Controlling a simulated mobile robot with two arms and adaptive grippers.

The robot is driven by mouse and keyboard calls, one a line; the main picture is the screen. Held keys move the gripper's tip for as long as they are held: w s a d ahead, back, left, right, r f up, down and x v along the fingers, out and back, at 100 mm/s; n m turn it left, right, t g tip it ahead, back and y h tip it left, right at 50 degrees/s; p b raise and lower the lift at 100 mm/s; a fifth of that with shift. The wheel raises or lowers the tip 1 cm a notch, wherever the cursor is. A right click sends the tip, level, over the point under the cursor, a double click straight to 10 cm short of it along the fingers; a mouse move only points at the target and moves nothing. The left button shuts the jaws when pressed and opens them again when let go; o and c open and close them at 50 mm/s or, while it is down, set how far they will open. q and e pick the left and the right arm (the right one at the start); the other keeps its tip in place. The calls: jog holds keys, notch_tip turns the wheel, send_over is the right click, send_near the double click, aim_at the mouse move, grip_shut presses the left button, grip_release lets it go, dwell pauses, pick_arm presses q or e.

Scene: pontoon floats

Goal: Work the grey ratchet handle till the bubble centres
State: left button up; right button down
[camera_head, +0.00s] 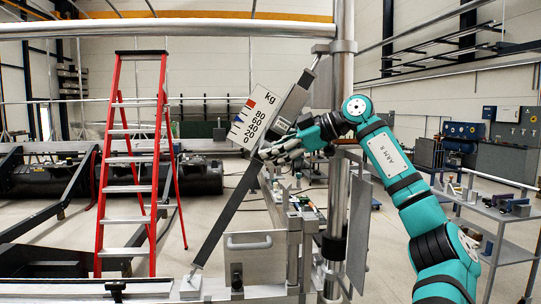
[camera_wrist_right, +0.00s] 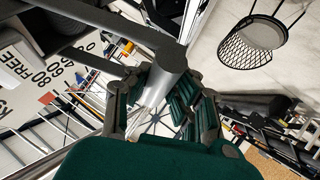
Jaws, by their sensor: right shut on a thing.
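In the head view my right gripper (camera_head: 272,153) reaches in from the right, beside the middle of a long slanted strut (camera_head: 232,205). In the right wrist view its fingers (camera_wrist_right: 165,108) close around a grey bar with a round end, which looks like the ratchet handle (camera_wrist_right: 172,62). In the head view the fingers largely hide the handle. I cannot make out a bubble in either view. My left gripper is not in view.
A white kg scale plate (camera_head: 254,118) stands beside the strut, just above the gripper. A thick upright post (camera_head: 338,215) stands close to my right forearm. A red ladder (camera_head: 122,170) is at left. A grey cart (camera_head: 500,215) is at right.

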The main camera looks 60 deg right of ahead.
jog(key=shift+d+r, duration=0.1)
jog(key=shift+r, duration=0.2)
jog(key=c, duration=1.5)
grip_release()
jog(key=o, duration=0.4)
jog(key=shift+f, duration=0.2)
jog(key=v, duration=1.2)
jog(key=shift+s, duration=0.1)
